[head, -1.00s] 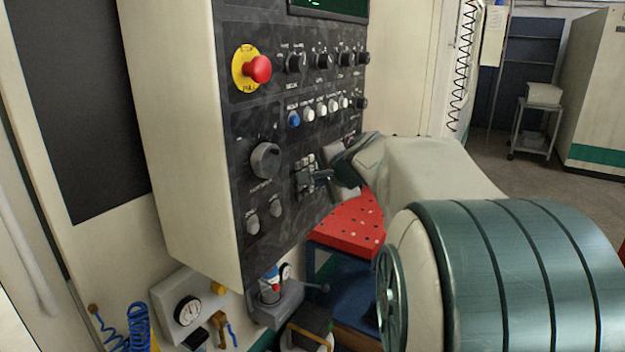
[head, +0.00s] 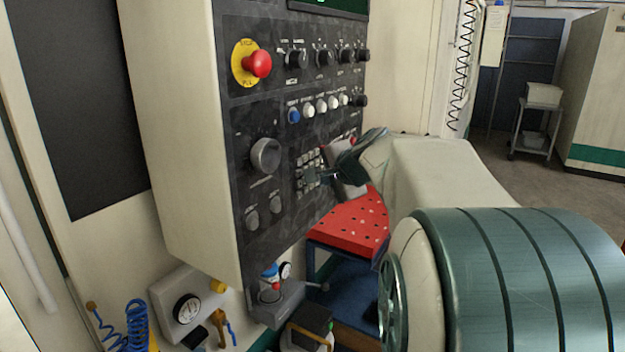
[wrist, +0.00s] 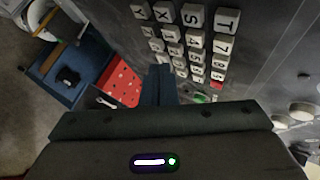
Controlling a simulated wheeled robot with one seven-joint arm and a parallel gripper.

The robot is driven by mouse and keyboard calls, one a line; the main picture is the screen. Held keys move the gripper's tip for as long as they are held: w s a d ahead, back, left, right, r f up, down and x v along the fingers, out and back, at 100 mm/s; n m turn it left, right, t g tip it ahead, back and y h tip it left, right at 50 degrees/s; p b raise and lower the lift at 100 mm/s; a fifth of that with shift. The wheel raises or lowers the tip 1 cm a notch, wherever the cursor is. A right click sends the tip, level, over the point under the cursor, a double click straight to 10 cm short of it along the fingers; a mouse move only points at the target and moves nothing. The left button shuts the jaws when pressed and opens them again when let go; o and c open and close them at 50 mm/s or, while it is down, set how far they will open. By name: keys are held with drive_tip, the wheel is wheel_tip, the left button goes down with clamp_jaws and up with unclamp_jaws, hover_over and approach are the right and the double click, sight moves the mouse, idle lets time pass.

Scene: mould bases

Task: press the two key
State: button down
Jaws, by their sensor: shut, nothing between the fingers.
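The keypad (head: 308,160) is a block of pale square keys low on the dark control panel. In the wrist view its keys (wrist: 194,40) carry dark letters and digits, seen turned. I cannot surely read which one is the two key. In the wrist view the dark fingers (wrist: 160,75) point toward the keypad's left side and hide part of that area. I cannot tell whether the tips touch a key.
A red emergency button (head: 258,64) on a yellow ring, a large grey dial (head: 266,155) and a row of small round buttons (head: 309,110) are on the same panel. Below the keypad stands a red perforated surface (head: 350,226). Open floor lies to the right.

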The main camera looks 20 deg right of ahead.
drive_tip(key=s+d+b, duration=0.1)
drive_tip(key=s, duration=0.1)
drive_tip(key=s+d+b, duration=0.1)
drive_tip(key=s+d, duration=0.1)
idle(0.6)
drive_tip(key=shift+d, duration=0.15)
idle(2.9)
drive_tip(key=d+f+y+p, duration=0.1)
drive_tip(key=d+f+p, duration=0.1)
drive_tip(key=d+p, duration=0.3)
drive_tip(key=shift+s+d+f+n+t+y+p, duration=0.3)
drive_tip(key=shift+f+t+y+p, duration=0.1)
drive_tip(key=shift+p, duration=1.5)
drive_tip(key=shift+w+a, duration=0.1)
drive_tip(key=shift+w, duration=0.05)
